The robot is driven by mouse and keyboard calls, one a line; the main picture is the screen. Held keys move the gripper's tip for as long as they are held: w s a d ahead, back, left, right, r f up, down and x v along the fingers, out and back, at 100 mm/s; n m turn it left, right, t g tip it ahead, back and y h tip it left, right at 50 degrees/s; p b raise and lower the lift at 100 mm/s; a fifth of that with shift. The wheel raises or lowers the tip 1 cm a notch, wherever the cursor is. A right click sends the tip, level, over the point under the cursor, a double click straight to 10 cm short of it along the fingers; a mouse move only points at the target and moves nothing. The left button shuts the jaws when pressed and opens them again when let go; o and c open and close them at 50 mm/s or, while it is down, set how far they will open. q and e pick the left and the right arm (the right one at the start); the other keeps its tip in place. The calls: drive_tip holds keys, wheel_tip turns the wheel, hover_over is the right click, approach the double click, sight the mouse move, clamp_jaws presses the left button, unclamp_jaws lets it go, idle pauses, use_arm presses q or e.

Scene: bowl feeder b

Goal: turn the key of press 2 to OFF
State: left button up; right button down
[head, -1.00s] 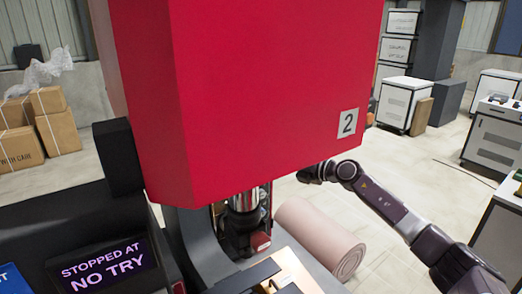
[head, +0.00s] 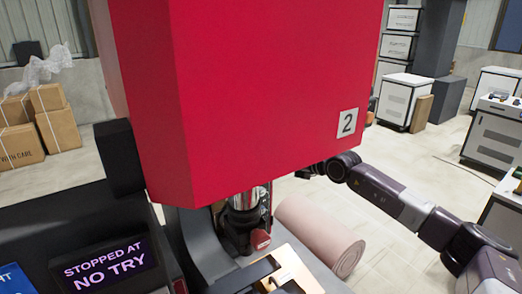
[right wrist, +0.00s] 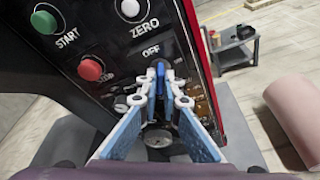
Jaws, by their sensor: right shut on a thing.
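Press 2 (head: 255,95) is the big red housing in the head view, with a "2" plate (head: 347,123) at its lower right. The right wrist view shows its dark control panel (right wrist: 112,53), seen tilted, with an "OFF" label (right wrist: 151,50). My right gripper (right wrist: 160,85) is at the panel just below this label, its fingers closed together on the key. The key is mostly hidden between the fingertips, so its angle cannot be read. In the head view my right arm (head: 385,192) reaches behind the red housing, which hides the gripper. My left gripper is not in view.
A green START button (right wrist: 44,20), a red button (right wrist: 90,69) and a white ZERO button (right wrist: 130,9) sit near the gripper. A screen (head: 104,264) reads "STOPPED AT NO TRY". A pink roll (head: 320,237) lies on the floor beside the press.

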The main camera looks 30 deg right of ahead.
drive_tip(key=shift+a+f+n+h+b, duration=0.1)
drive_tip(key=shift+n+h+b, duration=0.2)
drive_tip(key=shift+n+h, duration=0.5)
drive_tip(key=shift+a+n+h+b, duration=0.1)
drive_tip(key=shift+n+h+b, duration=0.4)
drive_tip(key=shift+n+b, duration=1.25)
drive_tip(key=c, duration=2)
unclamp_jaws()
drive_tip(key=shift+m, duration=0.25)
drive_tip(key=shift+c, duration=0.2)
